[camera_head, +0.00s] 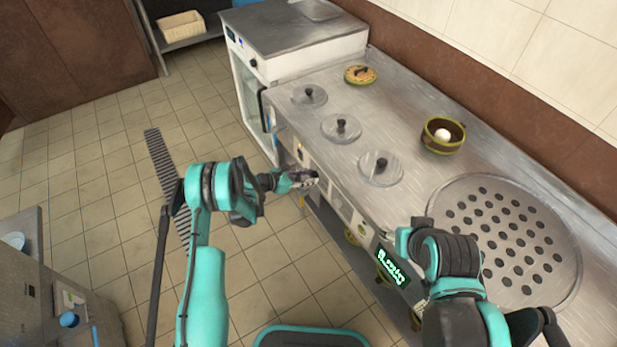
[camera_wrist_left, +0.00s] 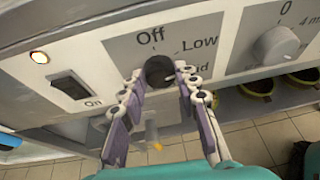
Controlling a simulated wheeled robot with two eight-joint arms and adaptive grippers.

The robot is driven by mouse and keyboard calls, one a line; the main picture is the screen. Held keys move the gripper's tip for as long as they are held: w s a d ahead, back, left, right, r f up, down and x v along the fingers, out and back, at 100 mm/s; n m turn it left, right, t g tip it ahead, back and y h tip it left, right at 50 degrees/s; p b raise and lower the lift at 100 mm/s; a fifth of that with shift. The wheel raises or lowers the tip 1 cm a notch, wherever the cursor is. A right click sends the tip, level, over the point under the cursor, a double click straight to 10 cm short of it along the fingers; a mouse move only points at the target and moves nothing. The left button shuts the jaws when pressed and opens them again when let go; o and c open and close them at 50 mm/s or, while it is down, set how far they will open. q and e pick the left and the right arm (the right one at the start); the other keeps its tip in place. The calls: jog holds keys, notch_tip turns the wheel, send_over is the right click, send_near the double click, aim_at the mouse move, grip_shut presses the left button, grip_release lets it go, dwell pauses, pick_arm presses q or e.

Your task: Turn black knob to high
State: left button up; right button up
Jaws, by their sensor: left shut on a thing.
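The black knob (camera_wrist_left: 159,71) sits on the counter's front panel in the left wrist view, with "Off" printed above it, "Low" to its upper right and a partly covered "id" below that. My left gripper (camera_wrist_left: 160,80) has its fingers on both sides of the knob and is shut on it. Which mark the knob points to is hard to tell. In the head view my left gripper (camera_head: 303,178) is at the counter's front face and hides the knob. My right arm shows at the lower right, but its fingertips are not clearly visible.
A rocker switch (camera_wrist_left: 70,87) and a lit indicator lamp (camera_wrist_left: 39,57) are left of the knob; a grey dial (camera_wrist_left: 277,46) is to its right. Several glass lids (camera_head: 381,168), a green pot (camera_head: 443,135) and a perforated plate (camera_head: 505,240) are on the counter. Floor is clear left.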

aim_at(317, 157)
pick_arm(q)
jog(key=m+t, duration=0.1)
jog(key=m+t+y, duration=0.1)
jog(key=m, duration=0.1)
jog(key=shift+s+d, duration=0.1)
jog(key=shift+s, duration=0.1)
jog(key=shift+m+t+y, duration=0.4)
jog(key=shift+m, duration=0.4)
jog(key=o, duration=1.2)
jog(key=shift+c, duration=0.2)
notch_tip(317, 157, up, 10)
jog(key=shift+f, duration=0.1)
